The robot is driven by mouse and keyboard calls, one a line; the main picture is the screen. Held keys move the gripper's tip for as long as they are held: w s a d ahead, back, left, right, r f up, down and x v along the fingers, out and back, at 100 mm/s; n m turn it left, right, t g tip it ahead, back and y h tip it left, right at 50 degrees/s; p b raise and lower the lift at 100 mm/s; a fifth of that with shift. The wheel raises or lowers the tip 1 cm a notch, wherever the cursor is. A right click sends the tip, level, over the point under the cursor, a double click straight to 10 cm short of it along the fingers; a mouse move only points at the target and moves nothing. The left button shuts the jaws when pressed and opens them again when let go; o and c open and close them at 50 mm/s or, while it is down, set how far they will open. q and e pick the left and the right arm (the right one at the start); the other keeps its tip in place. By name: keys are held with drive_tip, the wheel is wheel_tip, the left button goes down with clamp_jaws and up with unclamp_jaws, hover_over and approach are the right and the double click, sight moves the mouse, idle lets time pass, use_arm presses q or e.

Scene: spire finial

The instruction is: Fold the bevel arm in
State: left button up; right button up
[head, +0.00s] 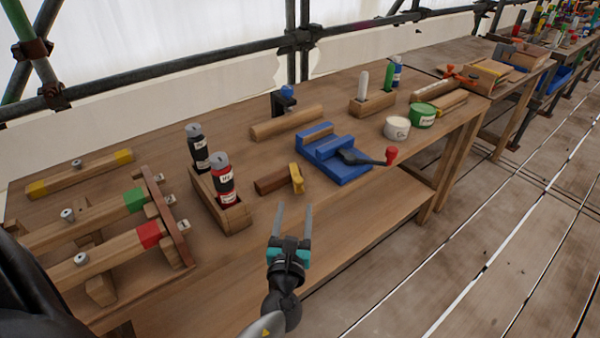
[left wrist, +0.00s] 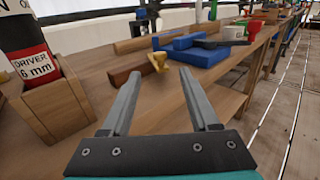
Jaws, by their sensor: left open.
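A short brown wooden piece (head: 270,183) with a yellow, brass-like part (head: 297,178) at its right end lies on the bench; it looks like the bevel. The yellow part stands up crosswise to the wood. In the left wrist view the wood (left wrist: 126,75) and the yellow part (left wrist: 158,62) show beyond my fingertips. My left gripper (head: 295,208) is open and empty near the bench's front edge, on the near side of the bevel and apart from it. My right gripper is not in view.
A wooden holder (head: 237,215) with two labelled drivers stands left of the bevel. A wooden rail (head: 287,123) lies behind. Bench top (head: 255,245) in front is clear.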

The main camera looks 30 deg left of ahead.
sight(299, 178)
use_arm(q)
drive_tip(key=b+x, duration=0.1)
drive_tip(key=x, duration=1.1)
drive_tip(key=shift+w+f+b, duration=0.1)
drive_tip(key=shift+b, duration=0.2)
drive_tip(key=shift+w+a, duration=0.3)
drive_tip(key=shift+w, duration=0.3)
drive_tip(key=c, duration=0.9)
clamp_jaws()
